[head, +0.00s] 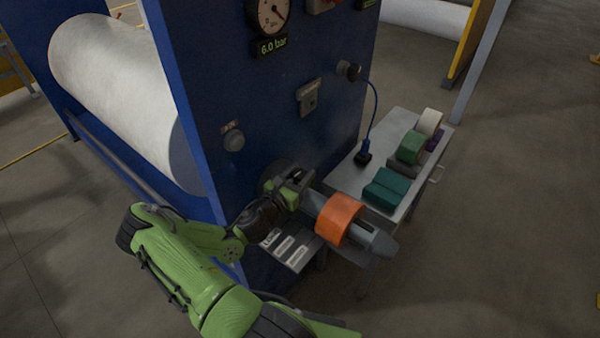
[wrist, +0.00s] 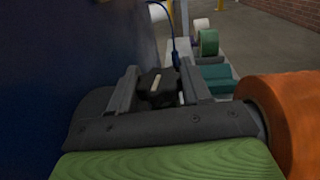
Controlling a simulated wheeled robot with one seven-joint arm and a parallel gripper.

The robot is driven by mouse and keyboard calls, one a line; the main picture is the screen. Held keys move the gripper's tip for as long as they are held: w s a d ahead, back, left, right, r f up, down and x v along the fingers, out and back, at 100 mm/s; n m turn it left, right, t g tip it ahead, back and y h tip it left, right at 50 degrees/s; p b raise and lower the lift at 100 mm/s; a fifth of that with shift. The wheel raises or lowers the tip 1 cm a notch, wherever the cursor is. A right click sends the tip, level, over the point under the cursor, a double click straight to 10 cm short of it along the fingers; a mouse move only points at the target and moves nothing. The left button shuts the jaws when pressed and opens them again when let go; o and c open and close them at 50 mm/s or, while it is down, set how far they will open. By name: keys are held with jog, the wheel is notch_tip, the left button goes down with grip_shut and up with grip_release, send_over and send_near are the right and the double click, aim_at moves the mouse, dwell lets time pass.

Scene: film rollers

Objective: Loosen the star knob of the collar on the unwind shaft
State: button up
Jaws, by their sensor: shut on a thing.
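The unwind shaft (head: 378,240) sticks out to the right from the blue machine panel, low down. An orange roll (head: 340,218) sits around it. My gripper (head: 296,178) is at the shaft's inner end, between the panel and the orange roll. In the wrist view my gripper (wrist: 160,88) has its two fingers on either side of the dark star knob (wrist: 157,84), shut on it. A light mark shows on the knob's top. The collar is mostly hidden behind my gripper. The orange roll (wrist: 290,115) is close at the right of my gripper.
A grey cart (head: 345,178) behind the shaft holds teal blocks (head: 386,188), a green roll (head: 411,147) and a pale roll (head: 430,121). A blue cable (head: 375,105) hangs from the panel to the cart. A gauge (head: 272,15) reads above a 6.0 bar label. A large white roll (head: 115,85) is at the left.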

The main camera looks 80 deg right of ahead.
jog(key=shift+r+n+t+h+b, duration=0.25)
jog(key=shift+n+t+h+b, duration=0.15)
jog(key=shift+n+t, duration=0.85)
jog(key=shift+t, duration=0.45)
jog(key=shift+r, duration=0.1)
